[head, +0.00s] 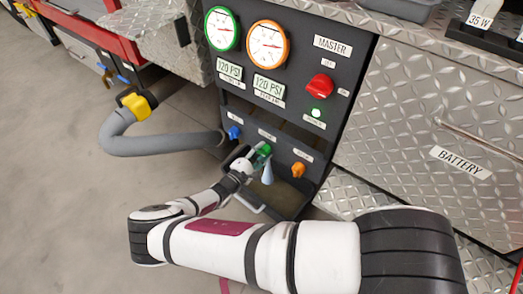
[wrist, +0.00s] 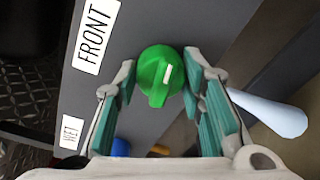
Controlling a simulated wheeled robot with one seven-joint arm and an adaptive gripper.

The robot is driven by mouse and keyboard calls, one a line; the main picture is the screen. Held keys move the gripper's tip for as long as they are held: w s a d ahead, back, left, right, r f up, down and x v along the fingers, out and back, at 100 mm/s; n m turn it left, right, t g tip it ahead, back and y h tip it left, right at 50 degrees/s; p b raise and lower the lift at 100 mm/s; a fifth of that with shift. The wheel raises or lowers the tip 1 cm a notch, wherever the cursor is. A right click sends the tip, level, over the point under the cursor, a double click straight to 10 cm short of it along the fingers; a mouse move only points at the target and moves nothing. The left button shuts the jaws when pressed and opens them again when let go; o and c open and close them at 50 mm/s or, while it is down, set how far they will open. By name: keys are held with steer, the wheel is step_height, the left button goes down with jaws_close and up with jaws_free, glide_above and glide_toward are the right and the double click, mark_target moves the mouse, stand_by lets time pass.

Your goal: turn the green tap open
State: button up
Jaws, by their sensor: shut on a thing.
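The green tap (head: 265,148) is on the dark pump panel, between a blue tap (head: 234,132) and an orange tap (head: 298,170). My gripper (head: 257,155) reaches it from the lower left. In the wrist view the green tap (wrist: 158,72) is a round knob with a lobe and a short white mark. My two teal-padded fingers (wrist: 160,84) are closed on its sides. A pale bluish tapered shape (head: 267,174) hangs below the tap; I cannot tell whether it is a spout or water. It also shows in the wrist view (wrist: 270,112).
A green-rimmed gauge (head: 221,30) and an orange-rimmed gauge (head: 267,44) sit above the taps. A red master switch (head: 320,86) is to the upper right, over a lit green lamp (head: 316,112). A grey hose (head: 160,143) with a yellow fitting lies left. The wrist view shows a FRONT label (wrist: 95,36).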

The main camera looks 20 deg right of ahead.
steer(key=shift+m+p, duration=0.35)
steer(key=shift+m, duration=0.65)
steer(key=o, duration=1.2)
steer(key=shift+c, duration=0.2)
steer(key=shift+s+a, duration=0.1)
steer(key=f+v, duration=0.1)
steer(key=v, duration=1)
steer(key=shift+s+a+r, duration=0.25)
steer(key=shift+s+r, duration=0.1)
steer(key=shift+r, duration=0.05)
